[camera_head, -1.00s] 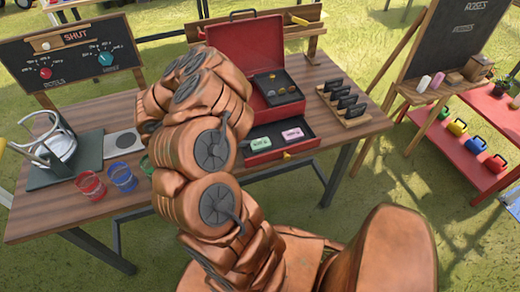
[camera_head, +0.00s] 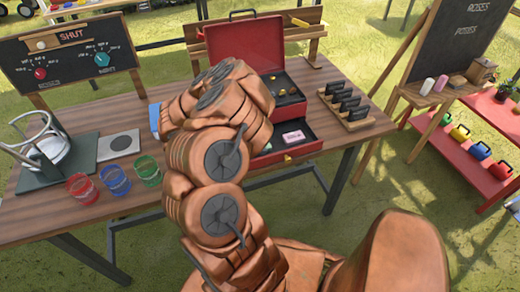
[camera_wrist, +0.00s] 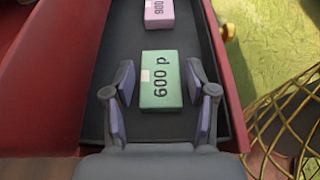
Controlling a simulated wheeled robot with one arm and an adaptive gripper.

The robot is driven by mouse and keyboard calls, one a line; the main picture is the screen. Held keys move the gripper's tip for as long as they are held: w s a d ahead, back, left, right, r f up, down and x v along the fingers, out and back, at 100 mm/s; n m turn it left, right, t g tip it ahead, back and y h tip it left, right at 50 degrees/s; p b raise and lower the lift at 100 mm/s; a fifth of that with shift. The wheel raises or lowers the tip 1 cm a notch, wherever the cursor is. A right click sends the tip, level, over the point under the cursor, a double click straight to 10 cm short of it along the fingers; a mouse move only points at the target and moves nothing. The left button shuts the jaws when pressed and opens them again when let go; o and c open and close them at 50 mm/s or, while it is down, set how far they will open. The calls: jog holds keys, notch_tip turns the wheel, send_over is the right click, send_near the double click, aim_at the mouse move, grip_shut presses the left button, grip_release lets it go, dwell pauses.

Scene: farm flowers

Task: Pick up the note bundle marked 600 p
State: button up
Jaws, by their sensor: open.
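The green note bundle (camera_wrist: 160,82) marked 600 p lies flat in the dark drawer (camera_wrist: 125,35) of the red cash box. In the wrist view my gripper (camera_wrist: 161,90) is open, with one finger on each side of the bundle and a visible gap at both sides. I cannot tell how far above the drawer floor the fingertips are. A pink note bundle (camera_wrist: 159,12) lies further up the drawer, its number cut off by the frame edge. The pink bundle also shows in the head view (camera_head: 293,137), where my arm hides the gripper and most of the green bundle.
The red cash box (camera_head: 240,50) stands open on the wooden table (camera_head: 110,205), its lid raised behind. A rack of black stamps (camera_head: 348,105) stands to its right.

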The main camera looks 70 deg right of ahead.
jog(key=shift+x, duration=0.8)
jog(key=c, duration=0.8)
